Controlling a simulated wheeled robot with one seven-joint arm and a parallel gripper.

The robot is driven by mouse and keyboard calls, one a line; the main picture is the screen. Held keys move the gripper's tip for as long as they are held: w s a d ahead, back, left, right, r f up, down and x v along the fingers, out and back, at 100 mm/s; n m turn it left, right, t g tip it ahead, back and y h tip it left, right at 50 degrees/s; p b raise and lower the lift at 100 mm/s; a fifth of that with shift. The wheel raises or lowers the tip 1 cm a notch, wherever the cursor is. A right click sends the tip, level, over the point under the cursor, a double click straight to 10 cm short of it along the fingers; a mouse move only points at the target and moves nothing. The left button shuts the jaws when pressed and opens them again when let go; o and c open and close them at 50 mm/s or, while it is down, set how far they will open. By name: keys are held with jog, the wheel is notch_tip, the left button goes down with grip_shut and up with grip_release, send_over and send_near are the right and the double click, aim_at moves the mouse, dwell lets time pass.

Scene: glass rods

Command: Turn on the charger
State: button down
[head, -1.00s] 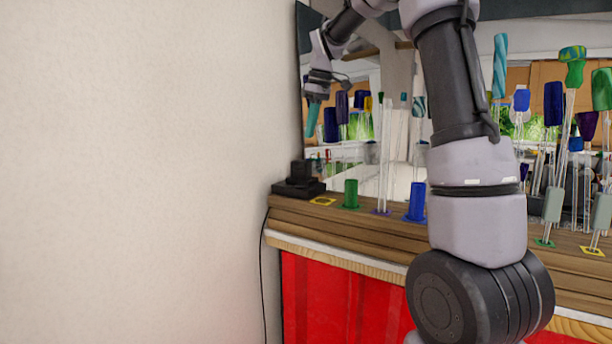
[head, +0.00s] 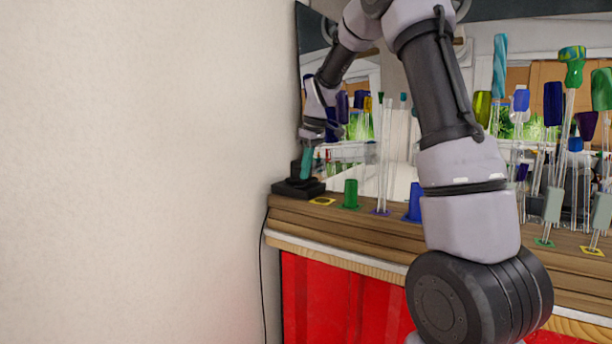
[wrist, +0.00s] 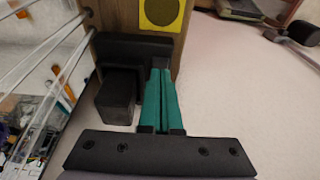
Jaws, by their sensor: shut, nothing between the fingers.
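The charger is a black block-shaped device with a flat base (head: 299,188) at the left end of the wooden ledge, beside the white wall. In the wrist view, the charger (wrist: 118,98) shows an upright black block on its base. My gripper (head: 306,176) has teal fingers pointing down at the charger. In the wrist view, my gripper (wrist: 161,68) is shut and empty, its fingertips at a small dark part of the base beside the block. Whether they touch it, I cannot tell. The fingers partly cover that spot.
A yellow square holder (head: 322,201), a green cup (head: 350,194) and a blue cup (head: 413,203) stand along the wooden ledge (head: 385,222). Several glass rods stand farther right. The white wall (head: 140,170) closes off the left side. A mirror stands behind.

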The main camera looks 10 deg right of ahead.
jog(key=shift+f, duration=0.7)
jog(key=shift+s+d+f, duration=0.15)
jog(key=shift+s+f, duration=0.05)
jog(key=shift+f, duration=0.2)
jog(key=shift+w+r, duration=0.1)
jog(key=shift+w+a+r, duration=0.3)
jog(key=shift+w+a, duration=0.2)
jog(key=shift+a, duration=0.05)
jog(key=shift+r, duration=0.1)
jog(key=v, duration=1)
jog(key=shift+r, duration=0.3)
